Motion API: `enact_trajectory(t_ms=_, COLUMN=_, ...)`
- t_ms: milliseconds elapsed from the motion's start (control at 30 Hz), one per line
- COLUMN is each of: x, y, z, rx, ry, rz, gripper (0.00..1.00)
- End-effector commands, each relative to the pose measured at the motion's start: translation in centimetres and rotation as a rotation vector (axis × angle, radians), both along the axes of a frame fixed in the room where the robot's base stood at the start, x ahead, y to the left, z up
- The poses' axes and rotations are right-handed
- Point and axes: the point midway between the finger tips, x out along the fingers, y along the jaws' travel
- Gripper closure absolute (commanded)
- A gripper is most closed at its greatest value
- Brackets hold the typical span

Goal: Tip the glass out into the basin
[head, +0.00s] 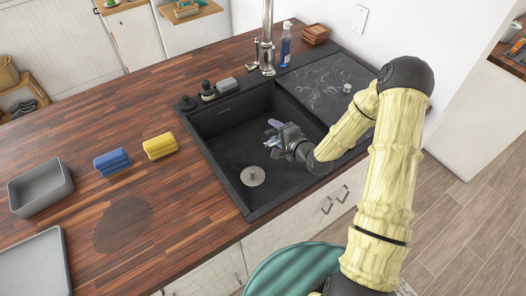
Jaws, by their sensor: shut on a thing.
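The dark basin (222,150) is set into the wooden counter, with a round metal drain (253,176) at its bottom. My gripper (276,133) is over the right part of the basin, its fingers pointing left. It is shut on a small purplish, see-through thing that looks like the glass (273,124). The glass appears tilted to lie nearly sideways. My gripper hides part of it, and I cannot tell whether anything is in it or flowing out.
A tall faucet (267,40) stands behind the basin, with a blue bottle (285,45) beside it. Yellow (160,146) and blue (112,161) sponges, a grey tub (41,187) and a grey tray (37,266) are at left. A dark stain marks the counter.

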Motion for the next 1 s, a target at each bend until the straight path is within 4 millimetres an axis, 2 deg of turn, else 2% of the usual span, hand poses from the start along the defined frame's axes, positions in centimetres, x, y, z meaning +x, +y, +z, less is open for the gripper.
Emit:
enact_trajectory(t_ms=667, x=-0.1, y=0.1, z=0.4, rx=-0.056, ry=-0.039, rz=0.0, gripper=0.79)
enact_trajectory(t_ms=833, x=0.1, y=-0.2, z=-0.4, rx=0.077, ry=0.049, rz=-0.001, gripper=0.79)
enact_trajectory(t_ms=1000, x=0.9, y=-1.4, z=-1.2, rx=0.21, ry=0.134, rz=-0.005, gripper=0.79)
